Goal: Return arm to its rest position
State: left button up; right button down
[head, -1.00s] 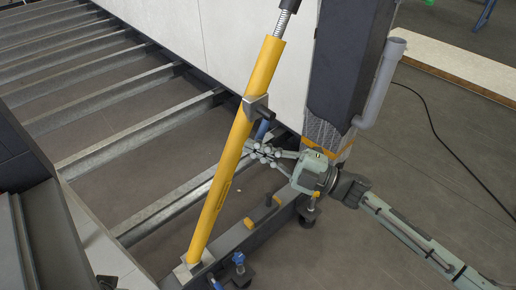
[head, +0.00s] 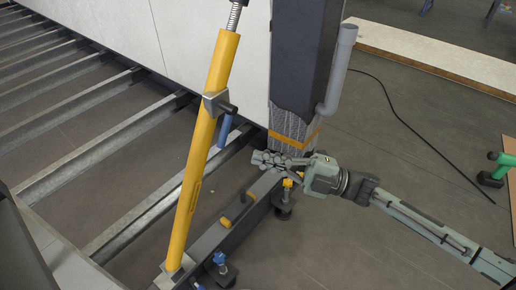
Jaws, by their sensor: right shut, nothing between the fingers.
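My right gripper (head: 266,158) is at the centre of the head view, with its arm reaching in from the lower right. Its fingers are shut and empty. They show above the dark floor beam, to the right of the yellow prop (head: 203,150), with a gap between them. My left gripper is out of view.
A dark post (head: 302,60) with a grey pipe (head: 339,70) stands behind the gripper. Metal floor joists (head: 100,123) fill the left. A black cable (head: 430,135) and a green power tool (head: 494,172) lie at the right. Open floor (head: 400,120) lies between.

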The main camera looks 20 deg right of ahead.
jog(key=w+d+f+m+t+h+p, duration=0.1)
jog(key=w+d+f+m+t+h, duration=0.3)
jog(key=m+h, duration=0.4)
jog(key=w+d+f+m+t+h+p, duration=0.1)
jog(key=w+d+f+m+h, duration=0.1)
jog(key=d+f+m+h, duration=0.35)
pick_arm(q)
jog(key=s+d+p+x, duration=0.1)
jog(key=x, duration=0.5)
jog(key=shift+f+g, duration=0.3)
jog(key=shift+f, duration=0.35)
pick_arm(e)
jog(key=s+d+f+m+g+h, duration=0.1)
jog(key=s+f+m+g+h, duration=0.2)
jog(key=s, duration=0.8)
jog(key=s+d+f+m+g+h, duration=0.1)
jog(key=s+f+m+g+h, duration=0.2)
jog(key=s+f+m+g, duration=0.4)
jog(key=s+f+g, duration=0.2)
jog(key=s+f, duration=0.2)
jog(key=shift+d+f+m, duration=0.15)
jog(key=shift+f+m, duration=0.2)
jog(key=shift+f, duration=0.05)
